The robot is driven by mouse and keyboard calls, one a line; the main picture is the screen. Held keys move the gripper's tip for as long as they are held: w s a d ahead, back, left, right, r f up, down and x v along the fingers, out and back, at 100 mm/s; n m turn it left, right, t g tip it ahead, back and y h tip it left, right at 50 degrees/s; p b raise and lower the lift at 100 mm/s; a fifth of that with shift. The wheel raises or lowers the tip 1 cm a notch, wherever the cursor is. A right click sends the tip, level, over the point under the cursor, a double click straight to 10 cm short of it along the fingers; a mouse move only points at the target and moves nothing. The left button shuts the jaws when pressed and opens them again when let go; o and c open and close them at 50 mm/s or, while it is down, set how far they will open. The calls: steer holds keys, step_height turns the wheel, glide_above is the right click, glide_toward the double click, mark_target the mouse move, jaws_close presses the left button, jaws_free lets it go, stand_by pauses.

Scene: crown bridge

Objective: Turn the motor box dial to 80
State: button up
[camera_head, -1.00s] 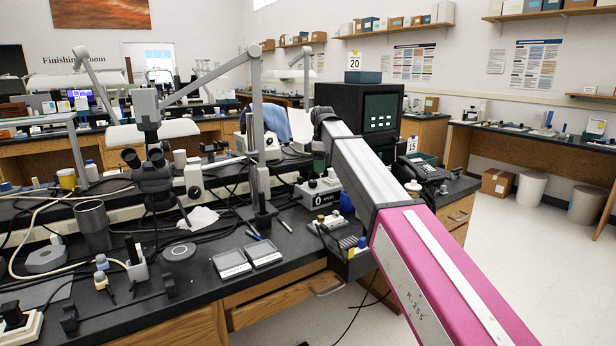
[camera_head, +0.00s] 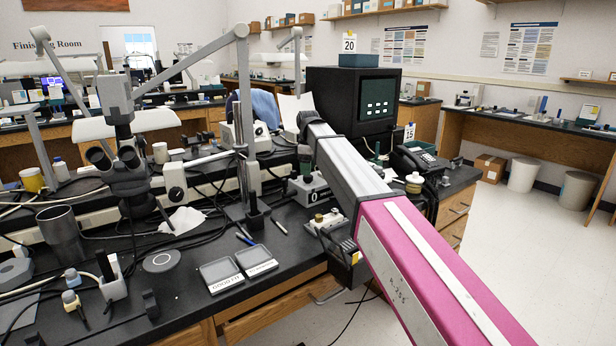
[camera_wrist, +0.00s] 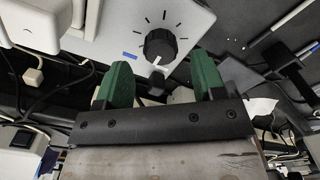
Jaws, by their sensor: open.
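In the wrist view, the motor box (camera_wrist: 112,30) is a pale grey-white box with a round black dial (camera_wrist: 160,45) ringed by dark tick marks. A white mark shows at the dial's lower edge in the picture; no numbers are readable. My gripper (camera_wrist: 163,80) is open, with its two green fingers to either side below the dial in the picture, apart from it and empty.
A microscope (camera_head: 128,170) and a lamp post (camera_head: 243,130) stand left of my arm. A dark monitor box (camera_head: 335,95) and a phone (camera_head: 420,160) are behind and right of it. Two small trays (camera_head: 222,275) lie near the bench's front edge. Cables cross the bench.

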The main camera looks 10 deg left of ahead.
mark_target(308, 178)
steer(key=shift+f, duration=1.85)
steer(key=c, duration=0.9)
